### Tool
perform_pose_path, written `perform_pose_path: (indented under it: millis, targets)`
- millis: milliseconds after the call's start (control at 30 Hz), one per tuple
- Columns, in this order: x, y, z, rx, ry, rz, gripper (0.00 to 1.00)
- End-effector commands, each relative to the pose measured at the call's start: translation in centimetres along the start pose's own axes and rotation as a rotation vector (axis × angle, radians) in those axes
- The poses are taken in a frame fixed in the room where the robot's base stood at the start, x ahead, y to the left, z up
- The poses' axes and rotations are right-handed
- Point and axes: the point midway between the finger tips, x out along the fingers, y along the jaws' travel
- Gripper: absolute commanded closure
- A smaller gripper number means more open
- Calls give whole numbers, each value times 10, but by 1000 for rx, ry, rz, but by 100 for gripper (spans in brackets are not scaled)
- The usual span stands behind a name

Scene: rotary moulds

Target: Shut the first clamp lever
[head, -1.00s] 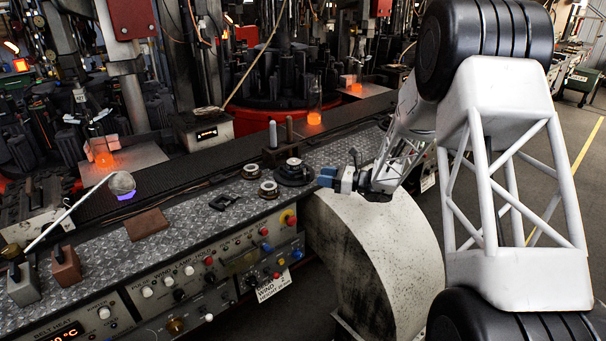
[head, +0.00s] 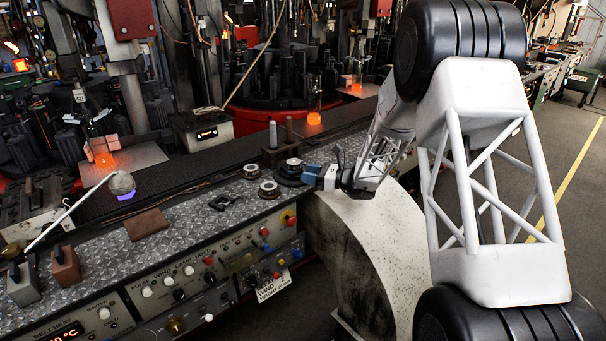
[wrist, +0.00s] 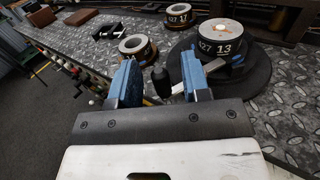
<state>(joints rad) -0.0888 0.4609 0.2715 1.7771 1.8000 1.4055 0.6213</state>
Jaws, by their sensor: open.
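A mould marked "427 13" (wrist: 222,42) sits on a black round base (wrist: 262,82); in the head view the mould (head: 292,164) stands near the bench's right end. A lever with a black knob (wrist: 161,82) and a thin metal arm (wrist: 180,87) shows in front of the mould. My gripper (wrist: 160,78) is open, with one blue finger either side of the knob in the wrist view. I cannot tell whether a finger touches it. In the head view my gripper (head: 311,174) is beside the base's right side, and the lever cannot be made out there.
Two loose rings, one marked "427 17" (wrist: 180,15) and another (wrist: 137,46), lie on the tread-plate bench (head: 215,212). A black bracket (head: 224,202) lies left of them. Dark upright posts (head: 273,135) stand behind the base. A pale curved housing (head: 385,250) is below my arm.

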Motion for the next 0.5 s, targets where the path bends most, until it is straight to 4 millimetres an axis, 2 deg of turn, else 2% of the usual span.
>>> perform_pose_path:
  millis: [200,500]
  targets:
    - [20,0,0,0,-1,2,57]
    - [24,0,0,0,0,0,57]
